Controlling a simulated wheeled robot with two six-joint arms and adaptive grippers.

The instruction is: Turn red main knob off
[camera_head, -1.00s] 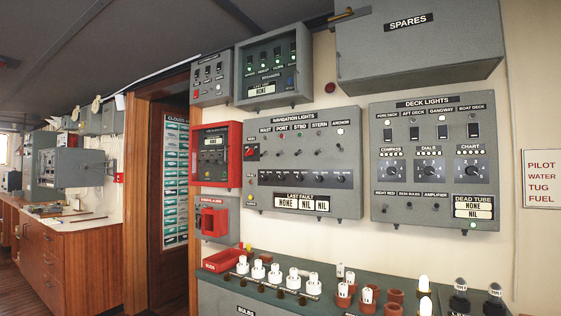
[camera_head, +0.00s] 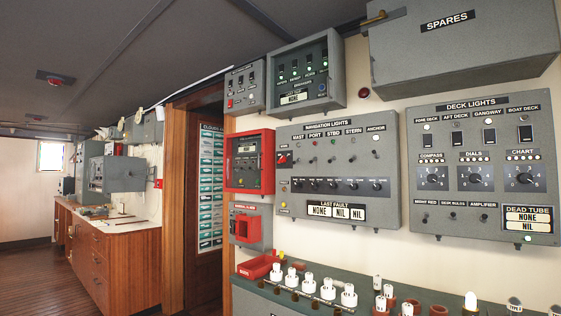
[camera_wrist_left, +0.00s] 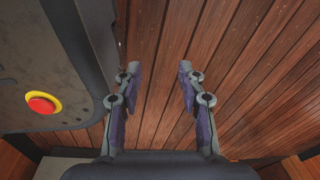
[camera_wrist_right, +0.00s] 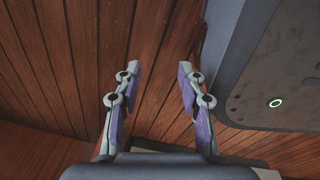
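The red main knob (camera_head: 283,159) is a small red rotary knob at the upper left of the grey navigation lights panel (camera_head: 338,232) on the wall. Which way it points is too small to tell. Neither gripper shows in the head view. My left gripper (camera_wrist_left: 158,75) is open and empty above the wooden floor in the left wrist view. My right gripper (camera_wrist_right: 160,75) is open and empty above the floor in the right wrist view. Both are far from the knob.
A red-framed box (camera_head: 249,188) and a red handset box (camera_head: 245,252) hang left of the panel. The deck lights panel (camera_head: 455,234) hangs to the right. A green-topped bench (camera_head: 330,309) with bulbs stands below. The floor (camera_head: 35,280) at left is clear.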

